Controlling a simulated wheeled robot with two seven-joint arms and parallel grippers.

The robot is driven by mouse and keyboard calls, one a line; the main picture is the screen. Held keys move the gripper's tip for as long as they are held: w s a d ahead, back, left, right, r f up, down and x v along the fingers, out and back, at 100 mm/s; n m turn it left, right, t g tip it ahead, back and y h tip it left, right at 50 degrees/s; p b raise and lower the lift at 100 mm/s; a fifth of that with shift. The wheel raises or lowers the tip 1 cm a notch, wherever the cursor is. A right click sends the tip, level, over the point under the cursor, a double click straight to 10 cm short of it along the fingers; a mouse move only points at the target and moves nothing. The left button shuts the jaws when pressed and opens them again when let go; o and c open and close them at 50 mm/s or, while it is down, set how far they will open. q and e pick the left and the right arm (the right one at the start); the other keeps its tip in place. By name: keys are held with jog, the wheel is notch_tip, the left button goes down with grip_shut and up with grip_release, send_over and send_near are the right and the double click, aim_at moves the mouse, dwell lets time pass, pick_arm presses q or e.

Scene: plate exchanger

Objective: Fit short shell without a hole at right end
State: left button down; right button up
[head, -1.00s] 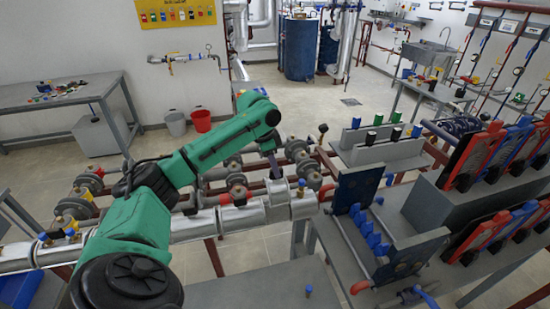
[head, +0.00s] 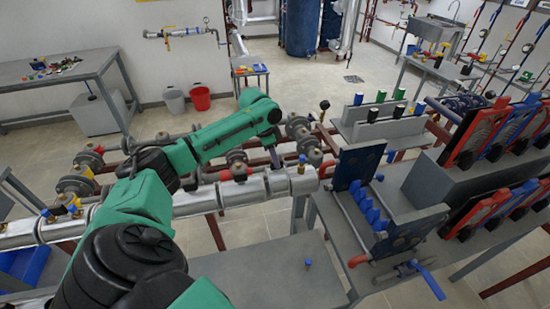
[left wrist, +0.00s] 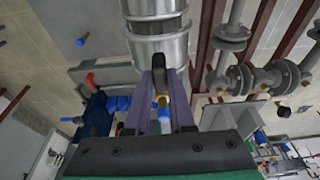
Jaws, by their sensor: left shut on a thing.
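The short shell (head: 304,181) is a silver metal sleeve at the right end of the silver pipe line (head: 190,201). My left gripper (head: 302,161) is above it, its purple fingers pointing down. In the left wrist view the shell (left wrist: 155,42) is a shiny banded cylinder in front of my left gripper (left wrist: 158,98). The fingers are shut on a dark part at the shell's edge. That view does not show whether the shell has a hole. Whether it is seated or just lined up with the pipe, I cannot tell. My right gripper is out of view.
A blue plate frame with rods (head: 362,205) stands just right of the pipe end. A grey bench (head: 265,272) in front is mostly clear, with one small blue-topped part (head: 308,263).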

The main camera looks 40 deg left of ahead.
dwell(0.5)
pick_arm(q)
jog(key=shift+s+x, duration=0.1)
jog(key=shift+x, duration=0.5)
jog(key=shift+s+x, duration=0.15)
jog(key=shift+x, duration=0.45)
jog(key=shift+a+f, duration=0.1)
jog(key=c, duration=0.7)
grip_release()
jog(key=v, duration=0.3)
jog(key=w+v, duration=0.1)
jog(key=v, duration=0.2)
jog(key=d+v, duration=0.1)
jog(key=v, duration=0.2)
jog(key=shift+w+d, duration=0.1)
jog(key=shift+w, duration=0.3)
